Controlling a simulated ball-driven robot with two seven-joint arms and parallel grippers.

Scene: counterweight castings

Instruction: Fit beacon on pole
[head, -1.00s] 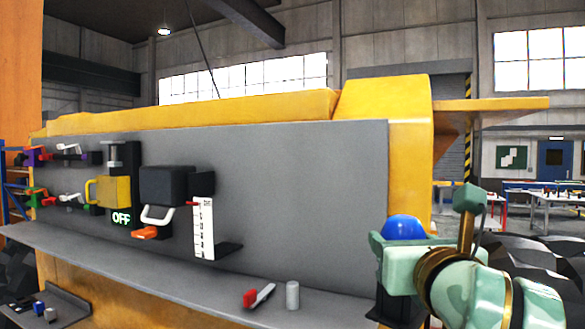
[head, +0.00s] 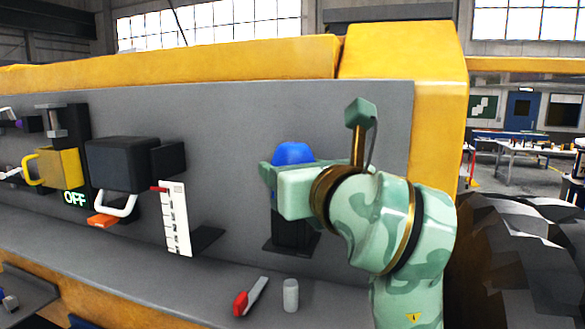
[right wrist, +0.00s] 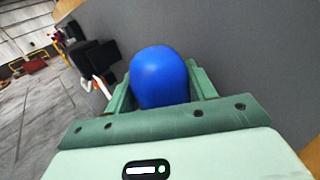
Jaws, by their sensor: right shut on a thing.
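The blue domed beacon (head: 292,153) is held between the jaws of my right gripper (head: 282,178), in front of the grey panel towards its right end. In the right wrist view the beacon (right wrist: 160,77) sits upright between the two green fingers, its smooth dome showing. Its lower end is hidden by the gripper. My left gripper is not in view.
The panel (head: 360,120) carries a black box (head: 122,163) with a white handle, a yellow block (head: 62,166), an OFF sign and a white scale strip (head: 174,220). A red-handled tool (head: 241,302) and a grey cylinder (head: 291,296) are on the ledge below.

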